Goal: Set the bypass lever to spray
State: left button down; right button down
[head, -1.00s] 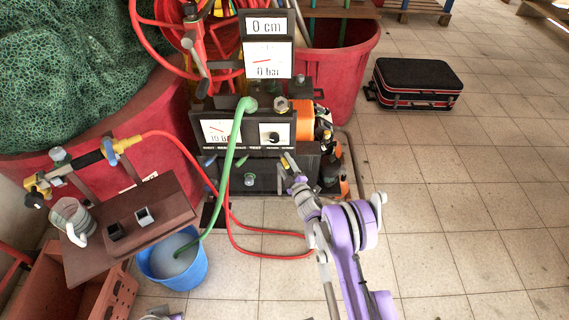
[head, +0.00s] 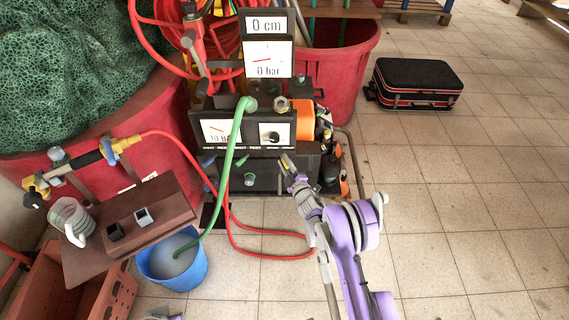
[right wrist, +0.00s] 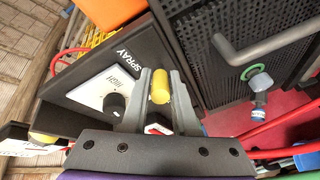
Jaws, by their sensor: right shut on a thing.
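The pump unit (head: 225,155) has a dark front panel with a dial, a black knob and a row of labels. In the right wrist view the word SPRAY (right wrist: 140,60) stands at the panel's edge, above a white plate marked HIGH with a black knob (right wrist: 114,104). My right gripper (head: 287,163) is at the panel's right front. In the right wrist view its two fingers are shut on the yellow end of the bypass lever (right wrist: 160,87). The lever's shaft is mostly hidden, and its exact setting cannot be told. My left gripper is not clearly seen.
A gauge (head: 267,62) above reads 0 bar. A green hose (head: 232,165) runs into a blue bucket (head: 172,273). A red hose (head: 232,235) loops over the floor. A brown bench (head: 165,232) is at left. A black case (head: 417,79) lies right; floor there is clear.

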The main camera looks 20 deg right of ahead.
jog(key=shift+w+d+f+n+y+b, duration=0.15)
jog(key=shift+d+n+y+b, duration=0.25)
jog(key=shift+y+b, duration=0.45)
jog(key=shift+d+n+g+y+b, duration=0.15)
jog(key=shift+n+g+y+b, duration=0.25)
jog(key=shift+n+y+b, duration=0.45)
jog(key=c, duration=0.7)
grip_release()
jog(key=p+v, duration=0.2)
jog(key=v, duration=0.9)
jog(key=shift+r, duration=0.2)
